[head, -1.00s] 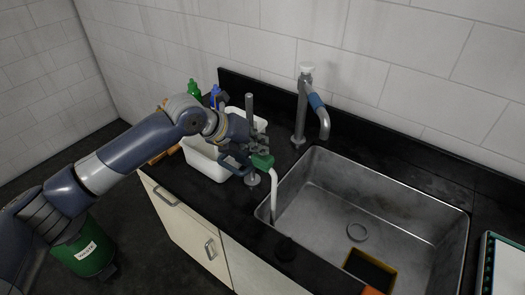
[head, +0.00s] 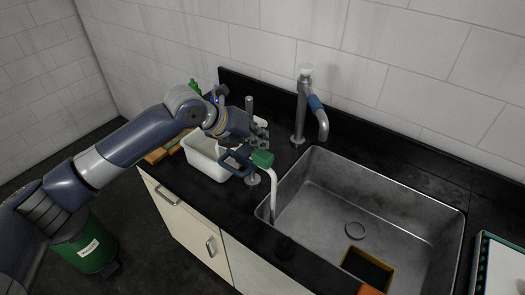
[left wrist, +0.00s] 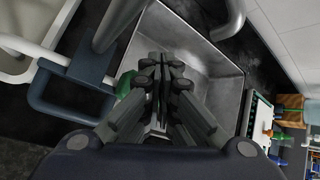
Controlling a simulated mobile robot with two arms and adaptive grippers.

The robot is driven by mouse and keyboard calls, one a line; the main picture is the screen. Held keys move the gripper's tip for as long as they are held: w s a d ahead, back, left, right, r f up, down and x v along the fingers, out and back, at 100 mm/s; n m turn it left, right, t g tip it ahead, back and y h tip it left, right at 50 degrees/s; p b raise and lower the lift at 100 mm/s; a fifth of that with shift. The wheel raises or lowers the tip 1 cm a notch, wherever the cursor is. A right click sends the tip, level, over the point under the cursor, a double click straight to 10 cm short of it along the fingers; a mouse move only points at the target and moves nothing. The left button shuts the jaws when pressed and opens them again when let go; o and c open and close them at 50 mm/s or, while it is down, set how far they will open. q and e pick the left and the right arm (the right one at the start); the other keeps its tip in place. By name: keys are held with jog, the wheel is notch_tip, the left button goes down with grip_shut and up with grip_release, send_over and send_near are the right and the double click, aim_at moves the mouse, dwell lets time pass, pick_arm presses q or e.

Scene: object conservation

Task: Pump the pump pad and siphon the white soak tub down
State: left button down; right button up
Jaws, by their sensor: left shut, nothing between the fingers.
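The white soak tub (head: 207,165) stands on the dark counter left of the sink, partly hidden by my left arm. The green pump pad (head: 262,158) sits on top of the siphon, beside a dark blue bracket (head: 236,160). The white siphon tube (head: 273,190) runs from the pad down into the sink. My left gripper (head: 262,133) is shut and empty, just above and behind the pad, seemingly apart from it. In the left wrist view the shut fingers (left wrist: 157,65) partly cover the green pad (left wrist: 125,84). My right gripper is not in view.
The metal sink (head: 325,215) has a drain ring and an orange-edged dark item inside. A faucet (head: 303,105) and a grey post stand behind. A green bin (head: 88,248) is on the floor, left. A tablet-like board (head: 502,265) lies at right.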

aim_at(260, 151)
pick_arm(q)
notch_tip(260, 151, up, 5)
jog(key=p, duration=0.4)
jog(key=shift+r, duration=0.15)
dwell(0.9)
